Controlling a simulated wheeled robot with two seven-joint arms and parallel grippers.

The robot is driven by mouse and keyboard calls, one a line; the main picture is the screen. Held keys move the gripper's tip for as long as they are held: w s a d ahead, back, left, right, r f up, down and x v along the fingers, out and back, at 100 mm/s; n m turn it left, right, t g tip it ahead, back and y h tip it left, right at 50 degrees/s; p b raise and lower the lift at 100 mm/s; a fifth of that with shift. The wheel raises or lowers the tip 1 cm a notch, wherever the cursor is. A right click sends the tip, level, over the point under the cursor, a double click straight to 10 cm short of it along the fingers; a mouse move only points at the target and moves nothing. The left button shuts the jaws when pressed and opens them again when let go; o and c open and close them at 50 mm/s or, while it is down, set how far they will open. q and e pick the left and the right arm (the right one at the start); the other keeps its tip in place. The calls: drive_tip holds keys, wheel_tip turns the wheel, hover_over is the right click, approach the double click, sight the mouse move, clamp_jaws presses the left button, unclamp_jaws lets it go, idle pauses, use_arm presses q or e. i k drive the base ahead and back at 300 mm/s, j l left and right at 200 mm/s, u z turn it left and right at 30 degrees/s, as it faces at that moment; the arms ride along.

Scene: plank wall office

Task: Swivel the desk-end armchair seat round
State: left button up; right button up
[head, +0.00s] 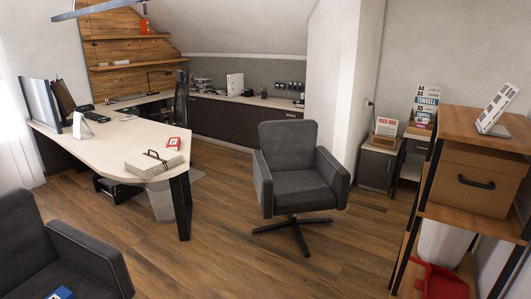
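A dark grey armchair (300,186) on a black star-shaped swivel base stands in the middle of the floor, just right of the desk's rounded end. Its backrest is at the far side and its seat faces toward me, turned slightly right. The light-topped desk (105,150) runs back to the left. A second dark grey armchair (55,255) is cut off at the lower left. Neither of my grippers shows in the head view.
Wooden floor is clear in front of the middle armchair (240,260). A wood-and-black shelf unit (465,130) stands at the right, with a red item (440,283) low in it. A waste bin (162,205) stands under the desk end. A small cabinet (378,166) is behind right.

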sight(292, 174)
drive_tip(key=i+l, duration=0.1)
drive_tip(key=i, duration=4.3)
drive_tip(key=j+u, duration=0.05)
drive_tip(key=j, duration=0.05)
